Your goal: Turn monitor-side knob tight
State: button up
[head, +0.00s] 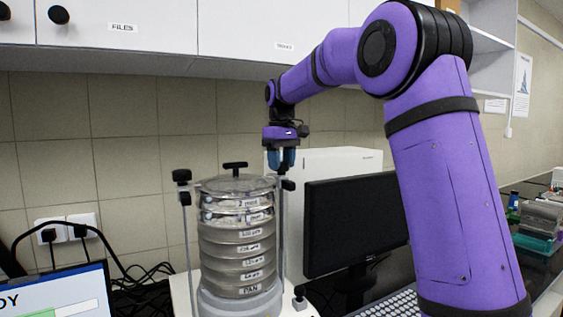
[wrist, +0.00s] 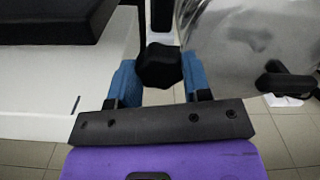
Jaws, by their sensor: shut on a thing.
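The monitor-side knob (wrist: 160,66) is a black knob on the shaker's right rod. In the wrist view it sits between my gripper's two blue fingers (wrist: 160,78), which are shut on it. In the head view my gripper (head: 282,168) points down at the top of the right rod, and a black part of the clamp (head: 289,185) shows just below the fingers. The sieve stack (head: 238,235) stands upright left of that rod under a clear lid. Its thread and how tight it is cannot be seen.
The other rod's black knob (head: 182,176) stands at the stack's left. A black T-handle (head: 235,166) tops the lid. A dark monitor (head: 352,222) stands close on the right, with a white box (head: 335,160) behind. A laptop screen (head: 58,295) is at lower left.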

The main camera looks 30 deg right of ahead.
aim_at(282, 162)
jog(key=n, duration=0.4)
jog(key=shift+n, duration=2.1)
jog(key=o, duration=0.9)
notch_tip(282, 162, up, 11)
jog(key=shift+f, duration=0.1)
